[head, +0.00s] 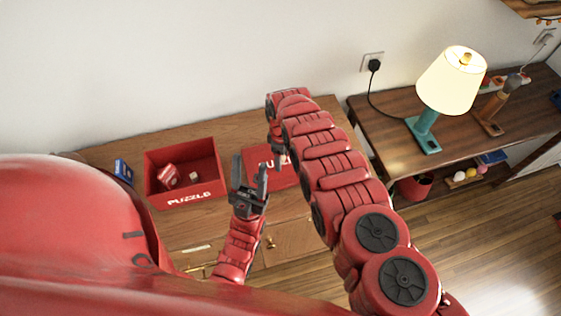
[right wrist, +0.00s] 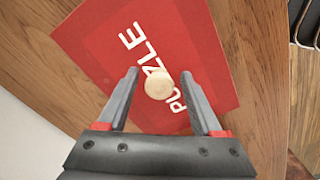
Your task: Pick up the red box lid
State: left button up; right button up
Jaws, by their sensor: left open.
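The red box lid (head: 258,154) lies flat on the wooden cabinet top, right of the red box. In the right wrist view the lid (right wrist: 100,50) shows white PUZZLE lettering and a round pale knob (right wrist: 158,86). My right gripper (right wrist: 159,76) is open above the lid; in this view the knob lies between its fingertips, with a gap on each side. In the head view the right gripper (head: 280,158) points down over the lid, partly hidden by my arm. My left gripper (head: 249,172) is open and empty, in front of the lid's left part in the picture.
The open red PUZZLE box (head: 185,194) holds a few small things. A blue item (head: 123,172) stands left of it. A lower wooden table (head: 385,125) at the right carries a lit lamp (head: 450,80). The wall is close behind the cabinet.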

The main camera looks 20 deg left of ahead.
grip_shut()
jog(key=shift+r, duration=0.15)
